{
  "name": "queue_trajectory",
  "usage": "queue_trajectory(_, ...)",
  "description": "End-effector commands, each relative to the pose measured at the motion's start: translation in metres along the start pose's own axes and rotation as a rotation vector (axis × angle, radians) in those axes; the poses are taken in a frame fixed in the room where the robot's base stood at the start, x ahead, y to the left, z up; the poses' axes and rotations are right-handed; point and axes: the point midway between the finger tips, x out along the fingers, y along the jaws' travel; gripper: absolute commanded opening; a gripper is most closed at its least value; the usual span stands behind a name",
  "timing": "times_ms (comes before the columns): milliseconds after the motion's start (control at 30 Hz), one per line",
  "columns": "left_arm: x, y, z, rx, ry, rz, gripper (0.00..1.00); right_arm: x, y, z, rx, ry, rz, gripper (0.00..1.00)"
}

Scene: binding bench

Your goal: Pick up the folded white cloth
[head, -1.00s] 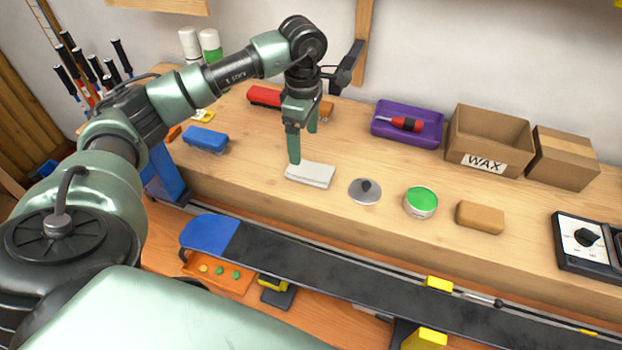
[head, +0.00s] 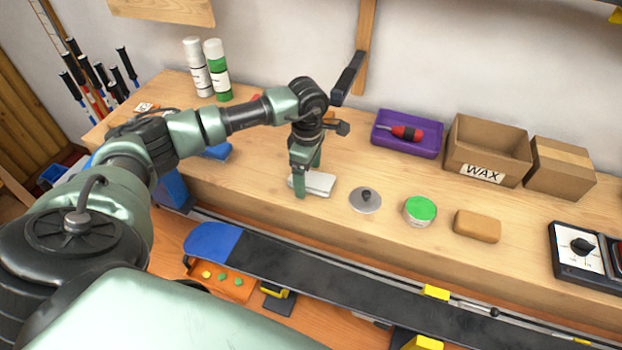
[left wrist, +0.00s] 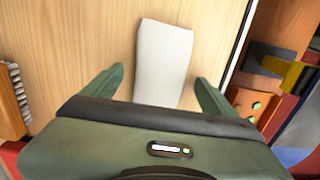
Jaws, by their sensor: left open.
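The folded white cloth (head: 318,184) lies flat on the wooden bench. My left gripper (head: 308,186) is lowered at the cloth, with its fingers pointing down and open. In the left wrist view the cloth (left wrist: 163,62) extends between the two spread fingers of the left gripper (left wrist: 158,82), with a gap on each side. The cloth's near end is hidden behind the gripper body. I cannot tell from the frames whether the fingertips touch the bench. My right gripper is not in view.
Right of the cloth are a round metal lid (head: 365,201), a green-topped tin (head: 419,211) and a tan block (head: 477,226). A purple tray (head: 430,147) with a red tool and a wax box (head: 487,150) stand behind. A ski or board (head: 330,277) runs along the front.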

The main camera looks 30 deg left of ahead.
Motion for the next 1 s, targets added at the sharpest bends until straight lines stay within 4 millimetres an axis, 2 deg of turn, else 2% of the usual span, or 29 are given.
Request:
queue_trajectory(33,0.0,0.0,0.0,0.0,0.0,0.0,0.87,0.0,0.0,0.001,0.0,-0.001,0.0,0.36)
queue_trajectory(267,0.0,0.0,0.0,0.0,0.0,0.0,0.23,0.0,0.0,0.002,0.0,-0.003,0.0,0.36)
queue_trajectory(667,-0.007,0.001,0.0,-0.001,0.0,0.001,0.22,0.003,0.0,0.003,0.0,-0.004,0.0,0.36)
queue_trajectory(867,-0.035,0.002,0.0,0.0,-0.002,0.006,0.22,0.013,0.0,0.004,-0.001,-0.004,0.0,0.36)
queue_trajectory(1000,-0.07,0.002,0.0,0.0,-0.002,0.009,0.22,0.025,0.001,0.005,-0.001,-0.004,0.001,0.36)
